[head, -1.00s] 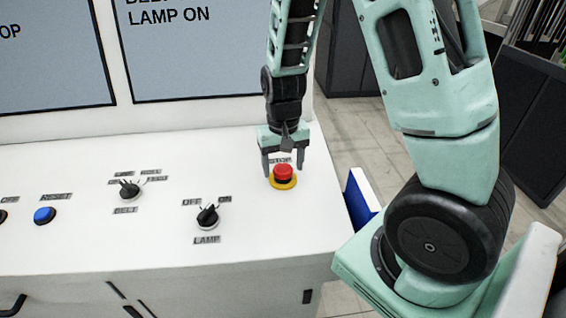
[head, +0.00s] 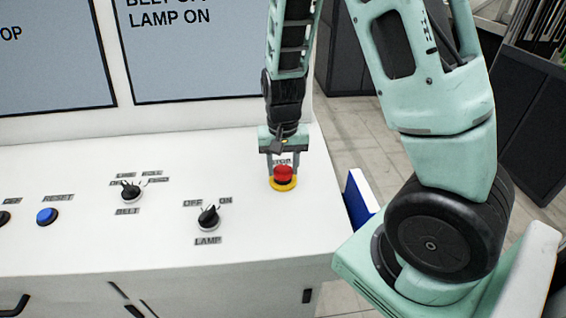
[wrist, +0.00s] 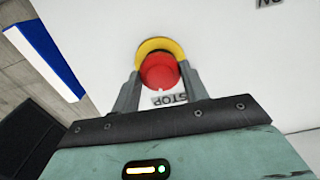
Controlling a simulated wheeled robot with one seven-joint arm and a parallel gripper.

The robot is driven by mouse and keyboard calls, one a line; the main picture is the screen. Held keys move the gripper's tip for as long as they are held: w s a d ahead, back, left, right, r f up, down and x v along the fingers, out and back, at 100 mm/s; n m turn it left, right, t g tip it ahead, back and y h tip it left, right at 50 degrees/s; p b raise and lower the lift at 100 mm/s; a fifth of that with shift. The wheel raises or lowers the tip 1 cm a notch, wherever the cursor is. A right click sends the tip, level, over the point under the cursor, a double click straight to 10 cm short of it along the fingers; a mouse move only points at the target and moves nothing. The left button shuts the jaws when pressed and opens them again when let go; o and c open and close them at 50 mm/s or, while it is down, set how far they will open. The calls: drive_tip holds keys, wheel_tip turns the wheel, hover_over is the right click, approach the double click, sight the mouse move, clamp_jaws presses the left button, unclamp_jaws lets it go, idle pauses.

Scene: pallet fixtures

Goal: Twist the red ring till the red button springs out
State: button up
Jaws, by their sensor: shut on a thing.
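The red button (head: 283,172) with its red ring stands on a yellow collar (head: 283,185) near the right end of the white console top. It also shows in the wrist view (wrist: 160,72), between my fingers, with the yellow collar (wrist: 157,45) behind it. My gripper (head: 283,163) points down over the button from its far side. In the wrist view the two fingers of my gripper (wrist: 160,85) are shut on the sides of the red ring. The ring and button cannot be told apart clearly. A STOP label (wrist: 170,99) lies beside the button.
A lamp knob (head: 208,216), a belt knob (head: 130,190) and a blue reset button (head: 47,216) sit to the left on the console (head: 90,240). A screen (head: 190,45) stands behind. A blue and white object (head: 361,197) is off the console's right edge.

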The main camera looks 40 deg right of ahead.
drive_tip(key=shift+m+p, duration=0.5)
drive_tip(key=shift+m, duration=1)
drive_tip(key=o, duration=1)
drive_tip(key=shift+r, duration=0.1)
wheel_tip(320, 180, up, 17)
drive_tip(key=b, duration=0.1)
drive_tip(key=shift+r, duration=0.1)
